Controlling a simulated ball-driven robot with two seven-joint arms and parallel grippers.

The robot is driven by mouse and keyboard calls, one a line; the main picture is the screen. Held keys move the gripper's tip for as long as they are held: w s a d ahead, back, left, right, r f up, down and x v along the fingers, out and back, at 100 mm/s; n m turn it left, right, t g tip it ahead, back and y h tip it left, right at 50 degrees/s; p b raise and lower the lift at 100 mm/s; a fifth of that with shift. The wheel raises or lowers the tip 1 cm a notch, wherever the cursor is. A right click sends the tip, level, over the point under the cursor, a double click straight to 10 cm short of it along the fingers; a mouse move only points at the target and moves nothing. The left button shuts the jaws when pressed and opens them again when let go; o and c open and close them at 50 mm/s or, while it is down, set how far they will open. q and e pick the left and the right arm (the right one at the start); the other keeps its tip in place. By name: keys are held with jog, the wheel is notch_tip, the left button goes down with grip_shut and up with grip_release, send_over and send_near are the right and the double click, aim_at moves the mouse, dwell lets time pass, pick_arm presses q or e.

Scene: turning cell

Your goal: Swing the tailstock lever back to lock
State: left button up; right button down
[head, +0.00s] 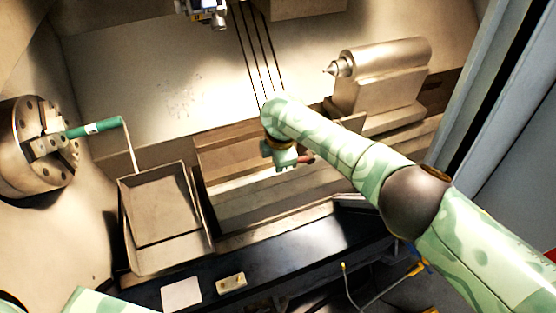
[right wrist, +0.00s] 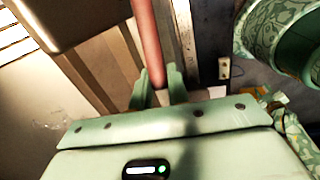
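The tailstock (head: 385,75) is a pale metal body with a pointed centre facing left, at the upper right of the head view. My right gripper (head: 287,160) is in front of and below it, pointing down. The reddish tailstock lever (head: 306,160) shows only as a short piece beside the gripper. In the right wrist view the lever (right wrist: 150,40) is a long red rod running up between the two green fingers of my right gripper (right wrist: 158,88). The fingers appear closed against both sides of it. The lever's pivot is hidden. My left gripper is out of view.
A chuck (head: 35,150) with a green-sleeved bar (head: 95,128) is at the left. An open tray (head: 206,222) stands below it. A pale card (head: 181,293) and a small cream block (head: 231,283) lie on the dark front ledge. A grey door frame (head: 465,95) rises at the right.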

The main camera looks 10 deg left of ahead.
jog(key=shift+w+d+r+g+y+p, duration=0.1)
jog(key=shift+d+r+g+y+p, duration=0.1)
jog(key=shift+r+g+y, duration=0.15)
jog(key=shift+w+d+r+g+y+p, duration=0.15)
jog(key=shift+r+g+y, duration=0.1)
jog(key=shift+r+y, duration=0.2)
jog(key=shift+w+d+r+g+y, duration=0.15)
jog(key=shift+d+r+g+y, duration=0.1)
jog(key=shift+r+g+y, duration=0.3)
jog(key=shift+w+d+r+m+g+y+b, duration=0.15)
jog(key=shift+w+d+r+g+y+b, duration=0.3)
jog(key=shift+y, duration=0.4)
jog(key=shift+w+d+r+m+g+y+b, duration=0.2)
jog(key=shift+d+r+g+y+b, duration=0.2)
jog(key=shift+d+r+y+b, duration=0.3)
jog(key=shift+a+f, duration=0.1)
jog(key=shift+a, duration=0.05)
jog(key=c, duration=1.3)
grip_release()
jog(key=shift+c, duration=0.2)
